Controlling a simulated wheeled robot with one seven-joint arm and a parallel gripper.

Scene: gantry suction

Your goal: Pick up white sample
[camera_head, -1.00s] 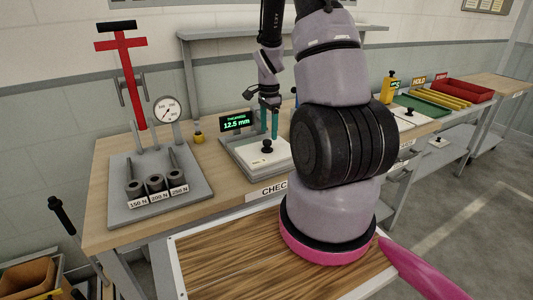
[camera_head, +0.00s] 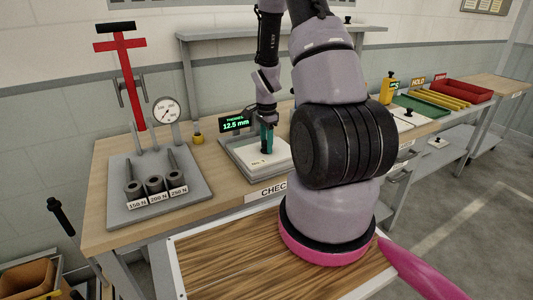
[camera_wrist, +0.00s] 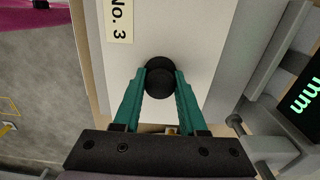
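The white sample (camera_head: 252,161) is a flat white plate with a black round knob on top. It lies on the grey thickness gauge (camera_head: 232,160), whose display reads 12.5 mm. In the wrist view the white sample (camera_wrist: 190,30) carries a "No. 3" label, and the knob (camera_wrist: 160,78) sits between the teal fingertips. My gripper (camera_head: 266,146) points down over the plate. In the wrist view my gripper (camera_wrist: 160,72) has its fingertips against both sides of the knob. The plate appears still level on the gauge.
A force stand with several weights (camera_head: 155,184) and a dial (camera_head: 168,111) is on the left. The gauge display (camera_head: 236,123) stands just behind the sample. A green tray (camera_head: 412,106), yellow bars and a red bin (camera_head: 463,90) are at the right.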

